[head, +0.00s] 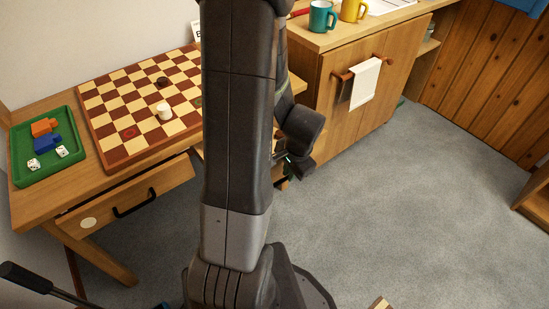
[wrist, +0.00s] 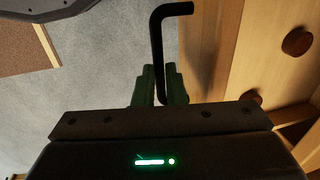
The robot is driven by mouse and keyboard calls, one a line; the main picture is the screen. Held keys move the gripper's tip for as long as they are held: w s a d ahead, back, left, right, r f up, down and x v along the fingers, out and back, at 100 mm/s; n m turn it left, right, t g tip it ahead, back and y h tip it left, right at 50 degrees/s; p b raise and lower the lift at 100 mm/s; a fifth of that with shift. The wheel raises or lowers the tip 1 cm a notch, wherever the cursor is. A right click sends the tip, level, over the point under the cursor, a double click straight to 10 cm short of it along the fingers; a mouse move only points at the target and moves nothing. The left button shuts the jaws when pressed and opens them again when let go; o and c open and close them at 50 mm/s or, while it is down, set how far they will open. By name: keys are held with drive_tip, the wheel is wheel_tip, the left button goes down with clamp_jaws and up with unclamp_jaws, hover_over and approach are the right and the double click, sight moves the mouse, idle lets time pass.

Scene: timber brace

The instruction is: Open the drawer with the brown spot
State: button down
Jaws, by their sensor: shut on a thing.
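In the wrist view, my gripper (wrist: 160,82) is shut on a black bar handle (wrist: 157,45), its green fingers on either side of it. The handle stands off a light wooden front (wrist: 205,35). A round brown spot (wrist: 297,42) shows on wood to the right, with a smaller dark brown round (wrist: 250,97) partly behind my gripper. How far this drawer is open, I cannot tell. In the head view, my arm hides that drawer, and my gripper (head: 284,163) shows only partly. The left drawer (head: 165,180) has a cream spot (head: 88,223) and a black handle.
A checkerboard (head: 120,80) and a green tray (head: 17,150) holding blocks and dice lie on the table. A cabinet (head: 330,100) with a towel (head: 365,82) and mugs stands at the back right. Grey floor (head: 400,210) is clear at the right.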

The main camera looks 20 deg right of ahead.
drive_tip(key=s, duration=0.1)
drive_tip(key=s+d, duration=0.1)
drive_tip(key=s, duration=0.1)
drive_tip(key=s+d, duration=0.1)
drive_tip(key=s, duration=0.1)
drive_tip(key=shift+s+b, duration=0.15)
drive_tip(key=shift+b, duration=0.2)
drive_tip(key=c, duration=1.5)
unclamp_jaws()
drive_tip(key=shift+r, duration=0.1)
wheel_tip(320, 180, up, 14)
drive_tip(key=s+p, duration=0.2)
drive_tip(key=p, duration=0.3)
drive_tip(key=shift+d+f, duration=0.2)
drive_tip(key=shift+d, duration=0.2)
drive_tip(key=shift+s+f, duration=0.1)
drive_tip(key=shift+f, duration=0.05)
wheel_tip(320, 180, down, 14)
drive_tip(key=w+b, duration=0.2)
drive_tip(key=b, duration=0.3)
drive_tip(key=shift+w+a+r, duration=0.2)
drive_tip(key=shift+a+r, duration=0.05)
drive_tip(key=shift+a, duration=0.2)
